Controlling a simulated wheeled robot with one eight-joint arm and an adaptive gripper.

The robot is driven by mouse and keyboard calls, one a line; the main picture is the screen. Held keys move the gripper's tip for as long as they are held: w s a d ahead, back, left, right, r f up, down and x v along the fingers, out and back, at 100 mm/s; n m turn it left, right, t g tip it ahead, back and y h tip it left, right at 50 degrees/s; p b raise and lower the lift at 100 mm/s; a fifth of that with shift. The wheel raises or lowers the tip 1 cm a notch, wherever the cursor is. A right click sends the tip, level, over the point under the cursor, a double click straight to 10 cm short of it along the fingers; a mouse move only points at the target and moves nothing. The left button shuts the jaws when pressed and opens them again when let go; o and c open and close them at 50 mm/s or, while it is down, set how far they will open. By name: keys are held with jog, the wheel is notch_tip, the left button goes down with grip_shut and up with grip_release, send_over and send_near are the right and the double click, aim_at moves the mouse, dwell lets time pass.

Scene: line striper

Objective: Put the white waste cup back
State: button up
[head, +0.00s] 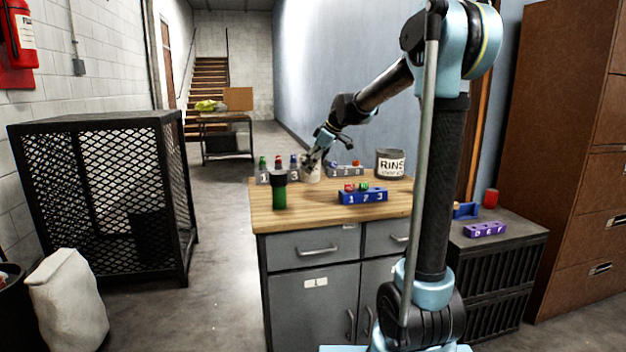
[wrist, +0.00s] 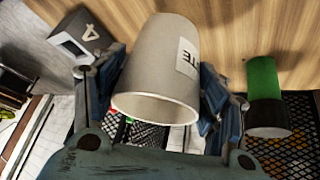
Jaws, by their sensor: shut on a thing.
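The white waste cup (head: 313,172) is at the back of the wooden-topped cabinet in the head view, partly hidden by my gripper (head: 316,160). In the wrist view the cup (wrist: 160,65) fills the middle, its open rim toward the camera and part of a label reading "TE" on its side. My gripper (wrist: 160,100) is shut on the cup, with one blue finger on each side of it. I cannot tell whether the cup's base touches the worktop.
On the worktop (head: 320,212) stand a green black-capped bottle (head: 279,192), a blue numbered rack (head: 362,196), a grey rack (head: 345,171) and a rinse pot (head: 390,162). Small bottles (head: 278,162) stand left of the cup. A grey block marked 4 (wrist: 85,40) shows in the wrist view.

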aim_at(313, 174)
jog(key=shift+d+f, duration=0.1)
jog(key=shift+f, duration=2.25)
jog(key=o, duration=1.8)
jog(key=v, duration=1.2)
jog(key=s+d+f+m+h, duration=0.1)
jog(key=s+d+f+m, duration=0.3)
jog(key=s, duration=0.8)
jog(key=s+d+f+m+h, duration=0.2)
jog(key=s+d+f+m, duration=0.3)
jog(key=s+f, duration=0.8)
jog(key=s+d+f+m+g+h, duration=0.1)
jog(key=s+d+f+m, duration=0.3)
jog(key=s+d+f, duration=0.5)
jog(key=shift+s+f+m+h, duration=0.1)
jog(key=shift+s+m+h, duration=0.2)
jog(key=shift+s, duration=0.65)
jog(key=shift+s+f+m+h, duration=0.1)
jog(key=shift+s+h, duration=0.3)
jog(key=shift+s, duration=0.5)
